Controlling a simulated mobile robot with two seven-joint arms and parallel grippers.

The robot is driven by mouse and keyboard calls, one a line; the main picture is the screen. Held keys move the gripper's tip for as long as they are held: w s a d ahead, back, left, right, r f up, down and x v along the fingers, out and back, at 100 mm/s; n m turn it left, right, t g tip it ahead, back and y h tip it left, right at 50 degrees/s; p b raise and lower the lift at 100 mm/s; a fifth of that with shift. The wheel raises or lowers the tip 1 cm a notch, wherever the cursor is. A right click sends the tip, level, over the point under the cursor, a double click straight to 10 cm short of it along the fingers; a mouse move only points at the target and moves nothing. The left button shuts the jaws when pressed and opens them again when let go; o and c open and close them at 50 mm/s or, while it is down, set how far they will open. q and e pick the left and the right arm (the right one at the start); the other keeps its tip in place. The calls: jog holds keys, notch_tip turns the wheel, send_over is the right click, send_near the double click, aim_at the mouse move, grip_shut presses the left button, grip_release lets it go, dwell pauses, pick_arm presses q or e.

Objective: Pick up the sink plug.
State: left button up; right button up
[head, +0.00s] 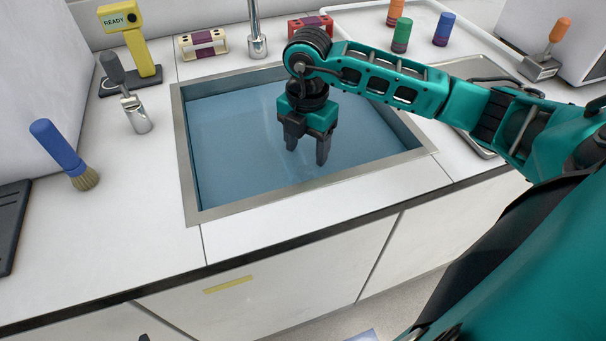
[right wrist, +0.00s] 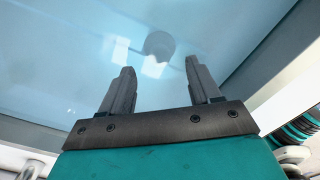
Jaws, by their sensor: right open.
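The sink (head: 205,212) is a steel-rimmed basin holding what looks like blue water. In the right wrist view a dark round shape, probably the sink plug (right wrist: 159,44), shows blurred under the bluish surface, just beyond the fingertips and roughly midway between them. In the head view I cannot make out the plug; my right gripper may hide it. My right gripper (head: 306,152) points down over the basin, open, with nothing between its fingers. It also shows in the right wrist view (right wrist: 159,66). I do not see my left gripper.
A faucet (head: 256,35) stands behind the sink. Left of it are a yellow READY device (head: 122,22), a grey-handled tool (head: 112,68) and a blue brush (head: 58,148). Small racks (head: 202,42) and coloured tubes (head: 401,36) stand behind. The front counter strip is clear.

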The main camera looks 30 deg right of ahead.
aim_at(305, 169)
notch_tip(305, 169, down, 8)
jog(key=shift+a+r, duration=0.15)
jog(key=shift+r, duration=0.05)
jog(key=shift+c, duration=0.3)
jog(key=c, duration=1.1)
